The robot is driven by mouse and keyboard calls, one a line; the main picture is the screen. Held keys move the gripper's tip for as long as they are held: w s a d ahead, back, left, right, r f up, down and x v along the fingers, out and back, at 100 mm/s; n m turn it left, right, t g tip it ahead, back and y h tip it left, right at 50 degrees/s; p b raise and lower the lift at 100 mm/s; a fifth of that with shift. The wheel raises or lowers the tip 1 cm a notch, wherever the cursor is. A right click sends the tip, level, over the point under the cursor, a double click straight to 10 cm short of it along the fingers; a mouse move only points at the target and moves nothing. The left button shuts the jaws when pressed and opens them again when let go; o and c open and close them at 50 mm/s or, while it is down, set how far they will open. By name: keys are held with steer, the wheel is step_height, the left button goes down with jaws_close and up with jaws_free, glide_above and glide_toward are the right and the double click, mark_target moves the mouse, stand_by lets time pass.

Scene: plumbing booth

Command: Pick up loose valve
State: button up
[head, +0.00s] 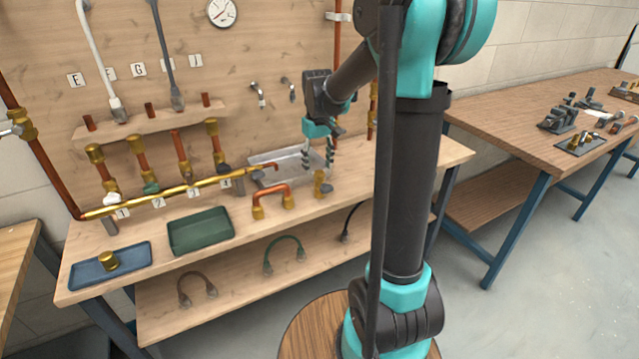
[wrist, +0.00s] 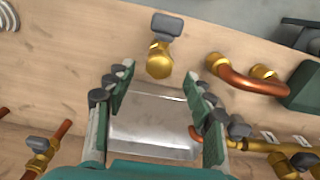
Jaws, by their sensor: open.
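The loose valve, a brass body with a grey handle, stands on the workbench near its front edge; it shows in the head view (head: 321,187) and at the top of the wrist view (wrist: 159,62). My gripper (head: 318,160) is open and empty. In the head view it hangs over the clear tray, behind the valve. In the wrist view the fingers of my gripper (wrist: 158,80) are spread wide, with the valve just beyond the fingertips and apart from them.
The clear tray (wrist: 150,128) lies between my fingers in the wrist view. A copper U-bend with brass ends (head: 270,191) stands left of the valve in the head view. A long brass manifold (head: 165,194), a green tray (head: 200,231) and a blue tray (head: 75,270) are further left.

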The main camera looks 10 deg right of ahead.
mark_target(320, 172)
steer(key=f, duration=0.4)
steer(key=shift+s+d, duration=0.2)
steer(key=shift+s, duration=0.05)
jaws_close()
